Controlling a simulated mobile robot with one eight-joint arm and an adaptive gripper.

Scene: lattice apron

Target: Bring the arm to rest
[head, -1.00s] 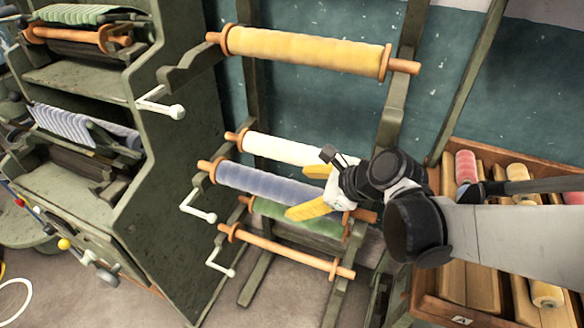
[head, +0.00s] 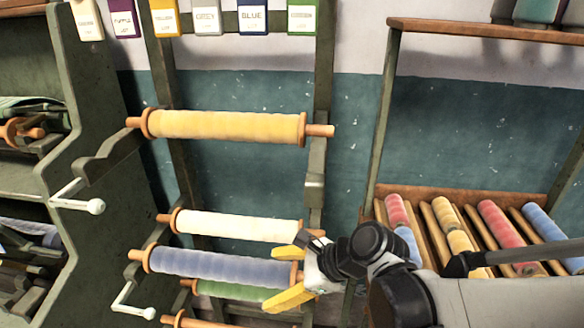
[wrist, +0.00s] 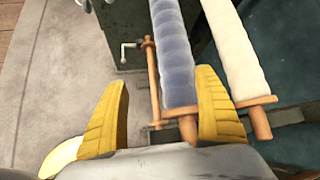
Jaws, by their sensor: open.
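My gripper (head: 283,275) is in the lower middle of the head view, its yellow fingers apart and pointing left. It is in front of the right end of the blue roll (head: 215,266) on the rack. In the wrist view my gripper (wrist: 163,115) shows two spread yellow fingers with nothing held between them. The blue roll (wrist: 172,55) and its wooden end lie beyond the fingers. I cannot tell whether a finger touches the roll's end. My arm reaches in from the right of the head view.
Close by are a cream roll (head: 240,226), a green roll (head: 235,291) and a higher yellow roll (head: 225,127). A wooden bin (head: 376,210) of coloured spools stands at right. White crank handles (head: 95,206) stick out at left. Bare floor (wrist: 50,70) shows in the wrist view.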

